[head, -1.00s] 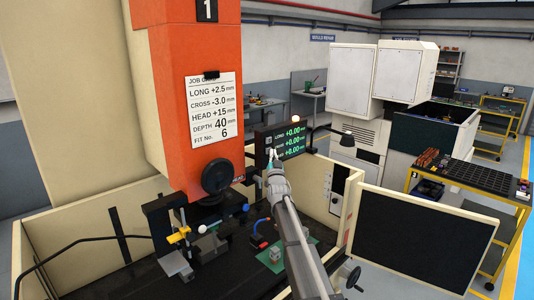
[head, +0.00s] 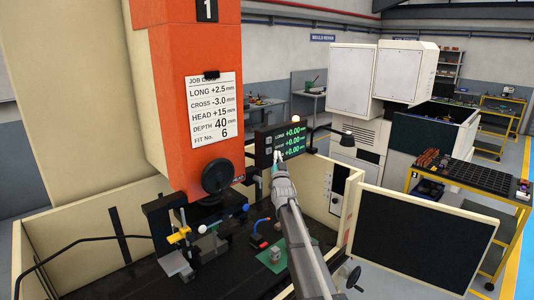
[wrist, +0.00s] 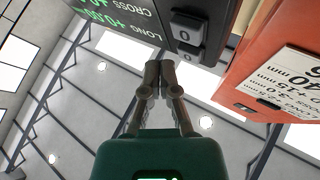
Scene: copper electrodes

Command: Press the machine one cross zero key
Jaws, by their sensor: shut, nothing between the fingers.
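The machine one display (head: 293,138) shows green rows reading +0.00 in the head view. Its dark panel also shows at the top of the wrist view (wrist: 118,16), upside down, with the LONG and CROSS labels legible. A dark raised zero key (wrist: 188,27) is in line with the CROSS row, and the LONG key (wrist: 188,49), marked 0, sits just below it in that picture. My gripper (head: 277,156) is shut and empty, in front of the display's lower left part. In the wrist view its fingertips (wrist: 160,63) are together, apart from the keys in the picture.
The orange machine head (head: 190,80) with a job card (head: 210,108) stands left of the display. A lamp (head: 330,132) is at its right. Below are the machine tank, a vise (head: 178,262) and a small block on a green plate (head: 274,256).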

